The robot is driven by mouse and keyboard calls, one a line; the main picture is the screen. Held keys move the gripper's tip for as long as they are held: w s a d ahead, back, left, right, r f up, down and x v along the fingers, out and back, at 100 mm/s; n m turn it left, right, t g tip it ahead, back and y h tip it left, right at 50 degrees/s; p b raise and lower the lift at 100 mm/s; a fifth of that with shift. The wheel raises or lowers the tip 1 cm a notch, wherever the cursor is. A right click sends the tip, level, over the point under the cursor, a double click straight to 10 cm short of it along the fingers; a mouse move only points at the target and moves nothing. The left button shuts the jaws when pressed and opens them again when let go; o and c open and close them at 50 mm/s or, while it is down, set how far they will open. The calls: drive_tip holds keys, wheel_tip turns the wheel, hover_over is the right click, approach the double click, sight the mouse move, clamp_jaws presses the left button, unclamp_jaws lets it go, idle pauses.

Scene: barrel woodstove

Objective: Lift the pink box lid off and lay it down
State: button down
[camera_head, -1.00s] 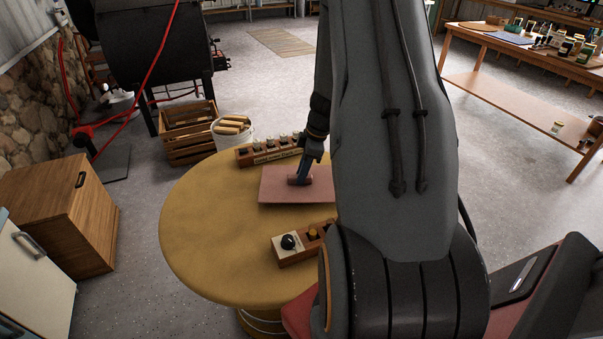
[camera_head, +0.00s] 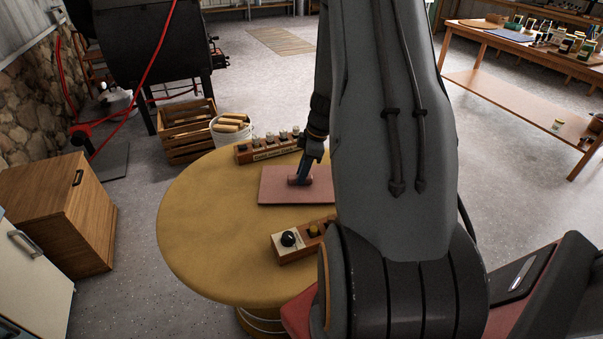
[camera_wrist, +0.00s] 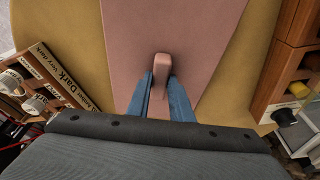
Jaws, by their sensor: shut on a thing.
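The pink box lid (camera_head: 280,184) is a flat pink panel over the round yellow-topped table, partly hidden behind my arm. A pink block-shaped handle (camera_wrist: 161,68) stands up from its middle. My gripper (camera_head: 301,178) is at this handle, and in the wrist view its two blue fingers (camera_wrist: 162,97) are closed on the handle's sides. The lid looks level. I cannot tell whether it rests on a box or hangs just above one; no box walls show below it.
A wooden rack with lettering (camera_head: 262,150) stands on the table behind the lid. A wooden box with a black knob (camera_head: 289,240) stands in front. The table's left part (camera_head: 200,220) is clear. A white bucket (camera_head: 232,131) and a wooden crate (camera_head: 187,130) stand on the floor beyond.

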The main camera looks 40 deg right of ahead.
drive_tip(key=c, duration=1.5)
unclamp_jaws()
drive_tip(key=shift+b+v, duration=0.65)
drive_tip(key=shift+v, duration=3.25)
drive_tip(key=s+a+r+m, duration=0.2)
drive_tip(key=s+a+m, duration=0.1)
drive_tip(key=a, duration=0.6)
drive_tip(key=s+a+r+m+h, duration=0.1)
drive_tip(key=s+a+m, duration=0.3)
drive_tip(key=a, duration=0.5)
drive_tip(key=s+a+r+m+g+h, duration=0.1)
drive_tip(key=s+a+r+m, duration=0.2)
drive_tip(key=s+a, duration=0.3)
drive_tip(key=shift+s+a+r+m, duration=0.1)
drive_tip(key=shift+a+r, duration=0.05)
drive_tip(key=shift+a, duration=0.45)
drive_tip(key=shift+s+a+r+m, duration=0.1)
drive_tip(key=shift+s+a+r, duration=0.05)
drive_tip(key=shift+a, duration=0.45)
drive_tip(key=shift+s+a+r+m, duration=0.1)
drive_tip(key=shift+a+r, duration=0.1)
drive_tip(key=shift+a, duration=0.4)
